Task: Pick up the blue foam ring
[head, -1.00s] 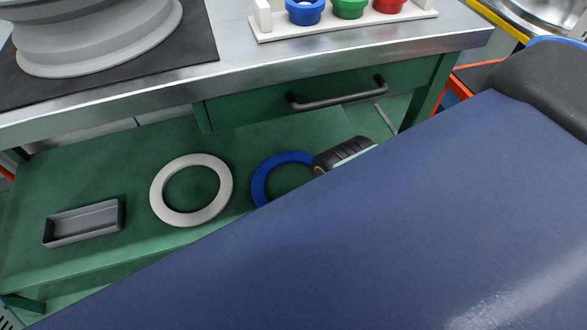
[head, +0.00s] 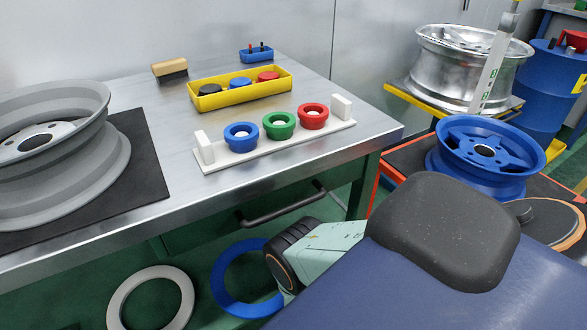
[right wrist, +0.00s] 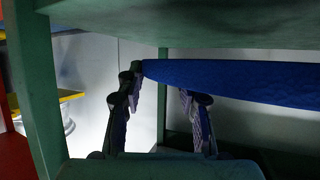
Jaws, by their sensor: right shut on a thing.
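The blue foam ring (head: 226,285) shows in the head view below the bench, right of a white ring. Its right side is hidden behind my right arm's dark wrist joint. In the right wrist view the ring (right wrist: 235,80) appears nearly edge-on as a wide blue band reaching to the right edge. My right gripper (right wrist: 161,85) has its fingers on the band's left end and is shut on it. The fingers are hidden in the head view. I cannot tell whether the ring touches the lower shelf. My left gripper is not in view.
The white ring (head: 150,300) lies left of the blue one. The steel bench top (head: 175,140) and drawer handle (head: 285,205) are above. A green panel (right wrist: 220,25) is overhead and a green leg (right wrist: 38,90) stands left in the wrist view. Small coloured rings sit in a white rack (head: 275,147).

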